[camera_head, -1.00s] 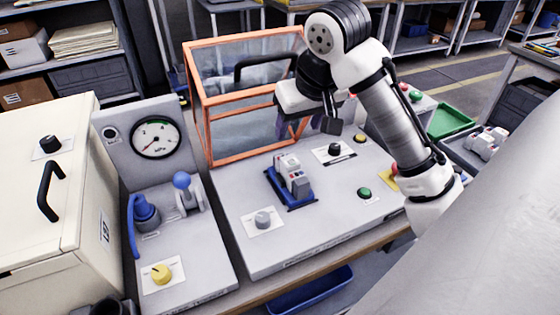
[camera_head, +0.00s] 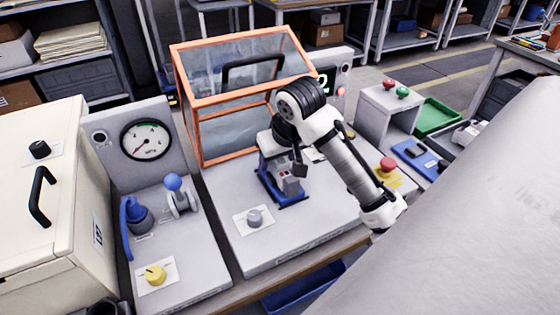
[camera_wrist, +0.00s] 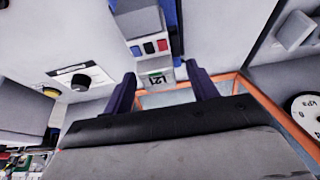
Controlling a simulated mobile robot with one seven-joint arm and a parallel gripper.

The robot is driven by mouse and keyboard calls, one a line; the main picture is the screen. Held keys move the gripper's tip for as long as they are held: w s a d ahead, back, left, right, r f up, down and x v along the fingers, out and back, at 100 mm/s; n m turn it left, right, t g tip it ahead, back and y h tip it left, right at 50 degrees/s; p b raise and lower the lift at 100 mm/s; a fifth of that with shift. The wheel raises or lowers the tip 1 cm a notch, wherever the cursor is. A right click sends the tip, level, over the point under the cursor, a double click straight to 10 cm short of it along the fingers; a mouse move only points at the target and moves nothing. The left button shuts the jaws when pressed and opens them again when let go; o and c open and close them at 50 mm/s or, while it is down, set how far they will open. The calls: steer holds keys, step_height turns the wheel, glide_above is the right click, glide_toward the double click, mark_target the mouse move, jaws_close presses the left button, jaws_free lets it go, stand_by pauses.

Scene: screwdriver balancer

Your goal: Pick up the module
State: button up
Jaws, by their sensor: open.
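The grey module (camera_head: 290,184) sits in a blue cradle (camera_head: 294,203) on the grey console, partly hidden by my gripper. In the wrist view the module (camera_wrist: 146,22) shows its red and blue buttons and a small display face marked with characters. My gripper (camera_head: 282,168) is just above the module, over its far part in the head view. In the wrist view the two dark fingers (camera_wrist: 161,88) are apart, with the module's end face between and beyond them. Nothing is held. I cannot tell whether the fingers touch the module.
An orange-framed clear guard box (camera_head: 187,112) stands behind the module. A grey knob (camera_head: 254,218) is in front of it, and a red emergency button (camera_head: 387,164) is to the right. A pressure gauge panel (camera_head: 145,141) stands left. A green tray (camera_head: 437,115) lies far right.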

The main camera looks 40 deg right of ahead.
jaws_close()
stand_by(0.4)
steer(key=shift+w+r, duration=0.1)
steer(key=shift+r, duration=0.15)
step_height(320, 180, up, 3)
steer(key=shift+r+b, duration=0.1)
steer(key=shift+b, duration=0.35)
steer(key=s+d+r, duration=0.1)
steer(key=s+d, duration=0.1)
steer(key=d, duration=0.6)
steer(key=s+d+r, duration=0.1)
steer(key=s+d, duration=0.1)
steer(key=d, duration=0.7)
steer(key=shift+s+d, duration=0.2)
steer(key=shift+d, duration=0.05)
